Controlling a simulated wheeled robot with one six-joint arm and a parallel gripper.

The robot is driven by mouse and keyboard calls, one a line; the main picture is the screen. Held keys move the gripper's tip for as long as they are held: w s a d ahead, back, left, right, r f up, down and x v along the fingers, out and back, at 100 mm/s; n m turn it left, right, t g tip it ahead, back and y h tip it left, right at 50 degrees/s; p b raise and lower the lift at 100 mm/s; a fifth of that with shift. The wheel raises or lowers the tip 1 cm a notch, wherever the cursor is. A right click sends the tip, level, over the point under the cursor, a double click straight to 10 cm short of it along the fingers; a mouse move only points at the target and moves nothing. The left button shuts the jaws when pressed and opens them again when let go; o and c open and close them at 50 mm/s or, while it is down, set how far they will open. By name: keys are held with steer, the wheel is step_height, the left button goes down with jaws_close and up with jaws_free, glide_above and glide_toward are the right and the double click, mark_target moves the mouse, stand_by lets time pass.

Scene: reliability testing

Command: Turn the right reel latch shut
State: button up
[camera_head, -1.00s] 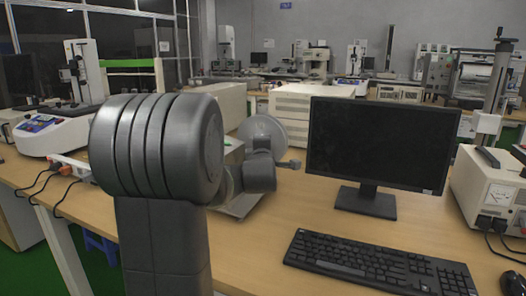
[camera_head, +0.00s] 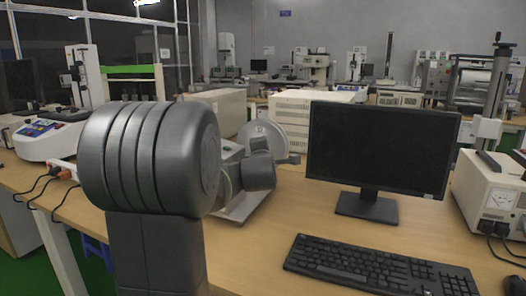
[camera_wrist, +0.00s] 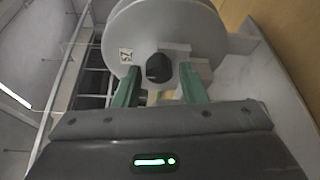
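A pale grey reel disc (camera_wrist: 180,28) fills the top middle of the wrist view, with a small label at its lower left. A dark faceted latch (camera_wrist: 158,67) sits at its hub, beside a grey block. My gripper (camera_wrist: 160,80) has two green fingers, one on each side of the latch, with visible gaps to it; it is open and holds nothing. In the head view the reel disc (camera_head: 262,132) shows partly behind my arm. My fingers and the latch are hidden there. I cannot tell the latch's exact angle or see a second reel.
The reel device's base plate (camera_head: 238,210) rests on the wooden table. A monitor (camera_head: 380,150) and keyboard (camera_head: 375,268) stand to its right, with a cream instrument (camera_head: 490,190) beyond. A large cream box (camera_head: 300,110) stands behind.

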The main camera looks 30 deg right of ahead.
steer(key=shift+o, duration=0.8)
steer(key=v, duration=1.3)
steer(key=shift+s+a+p, duration=0.25)
steer(key=shift+s+p, duration=0.1)
steer(key=shift+p, duration=0.1)
steer(key=shift+w, duration=0.1)
steer(key=x, duration=1.3)
steer(key=shift+w+d+b, duration=0.25)
steer(key=shift+w+b, duration=0.05)
steer(key=shift+b, duration=0.1)
